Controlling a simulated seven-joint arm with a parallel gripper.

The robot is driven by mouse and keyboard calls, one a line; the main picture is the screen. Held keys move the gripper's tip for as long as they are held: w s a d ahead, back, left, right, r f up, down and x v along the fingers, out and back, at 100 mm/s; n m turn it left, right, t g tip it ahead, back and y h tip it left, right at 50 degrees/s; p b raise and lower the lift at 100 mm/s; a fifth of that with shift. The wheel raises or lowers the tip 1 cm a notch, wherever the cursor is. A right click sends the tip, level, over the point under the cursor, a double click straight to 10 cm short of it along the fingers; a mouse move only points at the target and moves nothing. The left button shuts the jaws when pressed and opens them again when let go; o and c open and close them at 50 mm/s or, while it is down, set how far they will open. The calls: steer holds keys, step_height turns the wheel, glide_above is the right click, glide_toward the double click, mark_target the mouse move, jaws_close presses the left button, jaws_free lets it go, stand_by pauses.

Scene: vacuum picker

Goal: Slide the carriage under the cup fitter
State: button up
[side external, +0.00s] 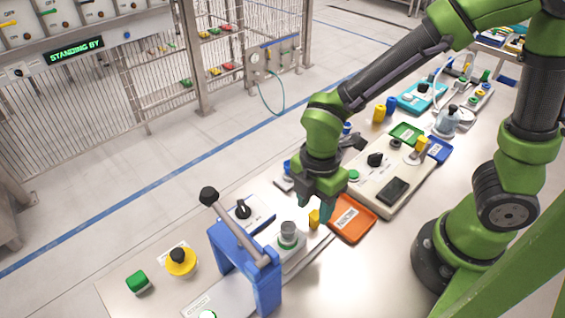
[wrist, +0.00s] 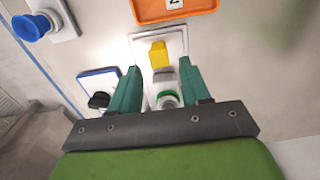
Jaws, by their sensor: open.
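The cup fitter is a blue arch (side external: 266,284) with a grey lever ending in a black knob, at the lower middle of the side view. Just right of the arch is what looks like the carriage, a pale block (side external: 287,257) carrying a grey cup with a green ring (side external: 288,231). An upright yellow tab (side external: 314,218) stands at its right end; it also shows in the wrist view (wrist: 158,54). My gripper (side external: 316,206) is open above the tab. In the wrist view the tab appears between the fingertips; I cannot tell whether they touch it.
An orange tray (side external: 352,219) lies close to the right of my gripper. A black knob on a blue-edged plate (side external: 243,209) sits behind the arch. A beige box (side external: 385,182) stands farther back.

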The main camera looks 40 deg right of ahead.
mark_target(313, 218)
steer(key=shift+f, duration=2.3)
